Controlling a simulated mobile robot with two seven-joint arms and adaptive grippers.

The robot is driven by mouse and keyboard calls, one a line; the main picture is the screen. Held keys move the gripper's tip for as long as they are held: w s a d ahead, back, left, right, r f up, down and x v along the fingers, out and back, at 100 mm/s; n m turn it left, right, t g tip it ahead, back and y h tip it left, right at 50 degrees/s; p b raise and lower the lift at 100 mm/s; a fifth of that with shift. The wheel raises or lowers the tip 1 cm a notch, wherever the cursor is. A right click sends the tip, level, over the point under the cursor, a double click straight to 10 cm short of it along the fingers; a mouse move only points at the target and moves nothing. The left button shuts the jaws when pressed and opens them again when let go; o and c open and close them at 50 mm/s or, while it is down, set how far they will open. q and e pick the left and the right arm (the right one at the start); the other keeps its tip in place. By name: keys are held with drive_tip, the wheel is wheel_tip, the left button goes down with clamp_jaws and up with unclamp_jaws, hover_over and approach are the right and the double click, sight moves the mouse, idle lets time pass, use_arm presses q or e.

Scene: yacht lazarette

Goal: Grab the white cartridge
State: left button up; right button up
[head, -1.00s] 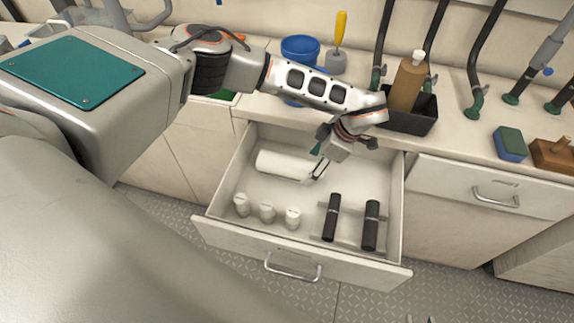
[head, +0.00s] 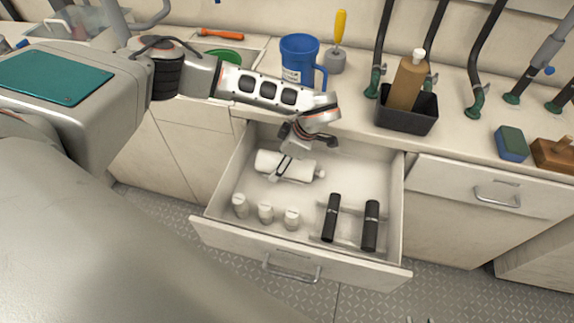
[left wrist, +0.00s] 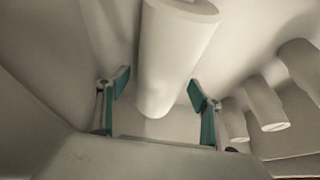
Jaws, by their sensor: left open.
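The white cartridge (head: 266,160) is a smooth cylinder with a narrower neck at its right end. It lies on its side in the back left part of the open drawer (head: 240,238). My left gripper (head: 281,168) is over the middle of the cartridge, pointing down. In the left wrist view the cartridge (left wrist: 172,55) runs between the two teal-padded fingers of the left gripper (left wrist: 158,92). The fingers are apart, with a gap on each side of the cartridge. In the head view the gripper hides part of the cartridge. My right gripper is not clearly seen.
Several small white bottles (head: 265,212) stand at the drawer's front left. Two black cylinders (head: 331,218) lie at its right. On the counter behind are a blue mug (head: 298,58) and a black bin (head: 407,122) holding a brown bottle (head: 406,84). The drawer walls surround the cartridge.

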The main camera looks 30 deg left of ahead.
use_arm(q)
drive_tip(key=shift+r, duration=0.15)
drive_tip(key=c, duration=1.2)
